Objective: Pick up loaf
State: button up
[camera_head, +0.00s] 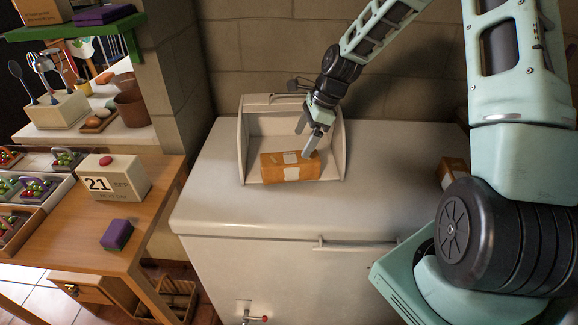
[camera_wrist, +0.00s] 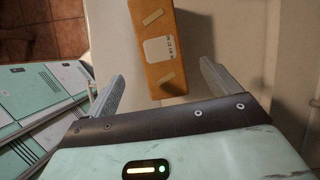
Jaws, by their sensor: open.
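The loaf (camera_head: 289,166) is an orange-brown block with pale labels. It lies at the front of an open white bread bin (camera_head: 243,150) on a white chest. My gripper (camera_head: 311,145) is above the loaf's right part, fingers pointing down. In the wrist view the loaf (camera_wrist: 160,50) appears between the two open fingers of my gripper (camera_wrist: 158,90), ahead of the palm. There is a gap to each finger in that view. I cannot tell from the head view whether a finger touches the loaf.
The white chest top (camera_head: 390,170) is mostly clear around the bin. An orange-brown box (camera_head: 453,172) stands at its right, partly hidden by my arm. A wooden desk at left holds a calendar block (camera_head: 112,178) and a purple sponge (camera_head: 117,235). A stone wall stands behind.

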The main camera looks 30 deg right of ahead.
aim_at(294, 158)
jog(key=x, duration=0.6)
jog(key=shift+f+p, duration=0.1)
jog(key=shift+p, duration=0.3)
jog(key=shift+p+x, duration=0.85)
jog(key=shift+x, duration=1.8)
jog(key=shift+w, duration=0.15)
jog(key=c, duration=1.3)
